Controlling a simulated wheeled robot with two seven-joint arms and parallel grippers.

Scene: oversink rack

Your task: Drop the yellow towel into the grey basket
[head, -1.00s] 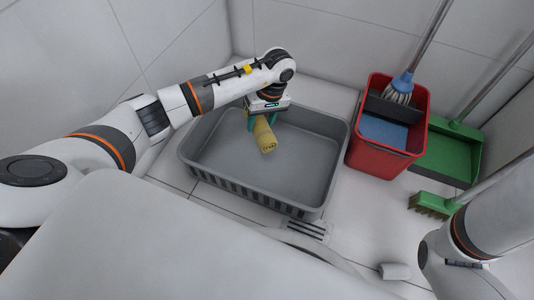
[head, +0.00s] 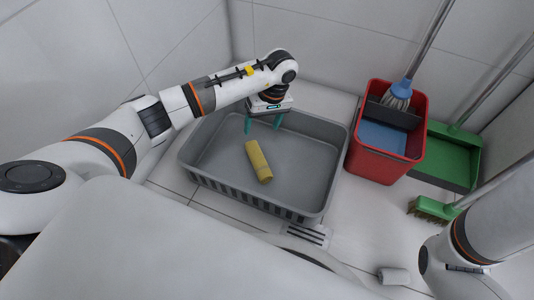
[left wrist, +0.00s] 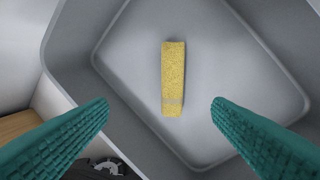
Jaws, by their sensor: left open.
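The yellow towel (head: 258,161) is a rolled yellow bundle inside the grey basket (head: 214,184), on or just above its floor, apart from the basket walls. In the left wrist view the towel (left wrist: 173,80) lies beyond my fingertips, with bare basket floor around it. My left gripper (head: 263,125) is over the far part of the basket, pointing down. Its teal fingers are wide apart and empty; they also show in the left wrist view (left wrist: 162,103). My right gripper is not in view; only part of my right arm shows at the lower right.
A red bucket (head: 350,160) with a mop (head: 398,95) stands right of the basket. A green dustpan (head: 455,155) and a green brush (head: 432,208) are further right. A small white piece (head: 394,276) lies on the floor near the front.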

